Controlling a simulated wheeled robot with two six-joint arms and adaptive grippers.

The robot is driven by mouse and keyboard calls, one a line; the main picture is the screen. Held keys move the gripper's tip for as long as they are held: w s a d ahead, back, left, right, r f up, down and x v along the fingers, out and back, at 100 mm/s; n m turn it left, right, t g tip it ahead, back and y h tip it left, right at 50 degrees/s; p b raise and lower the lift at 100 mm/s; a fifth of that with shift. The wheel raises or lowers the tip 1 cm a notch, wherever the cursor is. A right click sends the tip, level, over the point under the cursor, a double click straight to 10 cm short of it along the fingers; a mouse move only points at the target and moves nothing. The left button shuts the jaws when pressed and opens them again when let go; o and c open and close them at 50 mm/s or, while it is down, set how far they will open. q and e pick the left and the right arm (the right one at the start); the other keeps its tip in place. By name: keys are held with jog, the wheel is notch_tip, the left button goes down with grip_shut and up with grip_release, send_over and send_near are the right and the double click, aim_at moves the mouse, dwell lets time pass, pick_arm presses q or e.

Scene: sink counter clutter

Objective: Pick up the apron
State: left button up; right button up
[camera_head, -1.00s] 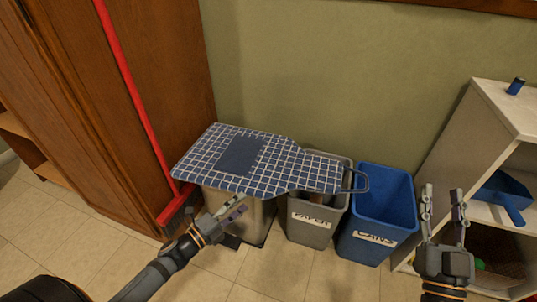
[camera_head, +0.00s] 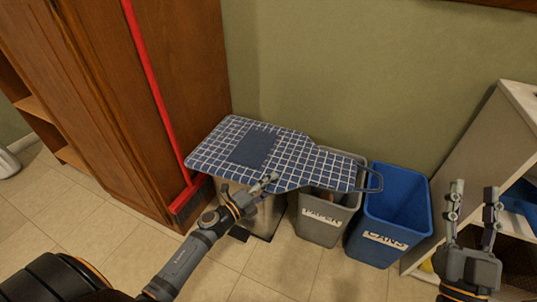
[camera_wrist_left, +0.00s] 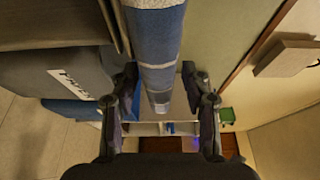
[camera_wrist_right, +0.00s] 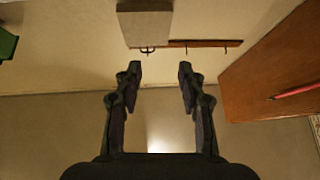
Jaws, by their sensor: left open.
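The apron (camera_head: 295,165) is blue with a white grid, a plain blue pocket and a strap loop at its right end. It lies flat across the tops of the bins in the head view. My left gripper (camera_head: 268,182) is open at the apron's front edge. In the left wrist view the apron's edge (camera_wrist_left: 160,45) runs between the spread fingers (camera_wrist_left: 160,78), which are not closed on it. My right gripper (camera_head: 473,205) is open and empty in front of the white shelf, right of the blue bin. Its fingers are also apart in the right wrist view (camera_wrist_right: 158,75).
A grey PAPER bin (camera_head: 322,228) and a blue CANS bin (camera_head: 374,247) stand under and beside the apron's right end. A metal bin (camera_head: 263,222) is under its left part. A red-handled broom (camera_head: 153,85) leans on the wooden cabinet (camera_head: 185,60). A white shelf (camera_head: 485,135) stands at right.

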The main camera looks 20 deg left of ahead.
pick_arm(q)
jog(key=x, duration=0.2)
jog(key=shift+w+d, duration=0.15)
jog(key=shift+w, duration=0.1)
pick_arm(e)
jog(key=shift+s+r+t, duration=0.35)
jog(key=shift+r+t, duration=0.05)
jog(key=shift+r, duration=0.3)
pick_arm(q)
grip_shut()
